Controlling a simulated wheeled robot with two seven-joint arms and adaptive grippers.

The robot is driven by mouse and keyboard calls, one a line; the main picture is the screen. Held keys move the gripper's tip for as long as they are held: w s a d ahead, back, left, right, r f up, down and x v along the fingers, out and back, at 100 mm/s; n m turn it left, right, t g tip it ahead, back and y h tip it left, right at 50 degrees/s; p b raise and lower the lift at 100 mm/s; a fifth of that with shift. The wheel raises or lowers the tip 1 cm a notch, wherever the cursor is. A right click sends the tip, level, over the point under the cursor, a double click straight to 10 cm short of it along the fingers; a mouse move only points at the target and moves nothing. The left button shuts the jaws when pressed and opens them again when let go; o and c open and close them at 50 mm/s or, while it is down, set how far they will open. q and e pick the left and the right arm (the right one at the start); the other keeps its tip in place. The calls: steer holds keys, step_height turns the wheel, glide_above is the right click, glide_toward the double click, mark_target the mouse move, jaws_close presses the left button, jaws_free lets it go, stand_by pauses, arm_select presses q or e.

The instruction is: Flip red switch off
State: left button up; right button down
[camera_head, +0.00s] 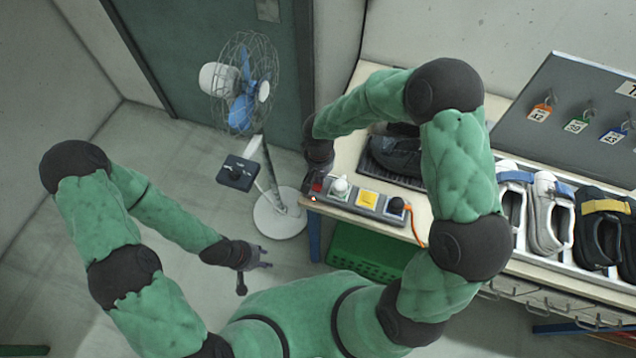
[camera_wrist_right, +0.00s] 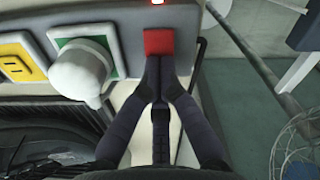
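The red switch (camera_head: 317,186) sits at the left end of a grey power strip (camera_head: 352,208) along the table's edge. In the right wrist view the red switch (camera_wrist_right: 159,41) is directly ahead of my right gripper (camera_wrist_right: 161,62). Its fingertips are together, with nothing between them, and they look to be at or touching the red switch's lower edge. In the head view my right gripper (camera_head: 312,178) is dark and partly hidden by its own wrist. My left gripper (camera_head: 262,265) hangs over the floor, away from the table, with its fingers apart and empty.
A white plug (camera_head: 340,187), a yellow socket (camera_head: 368,198) and a black plug (camera_head: 397,205) line the strip. A dark shoe (camera_head: 398,152) lies behind it. More shoes (camera_head: 548,215) stand at the right. A fan (camera_head: 246,85) stands on the floor to the left.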

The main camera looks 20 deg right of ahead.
steer(key=shift+f, duration=0.15)
steer(key=shift+r+p, duration=2.1)
steer(key=shift+r, duration=1.45)
steer(key=shift+s+f, duration=0.1)
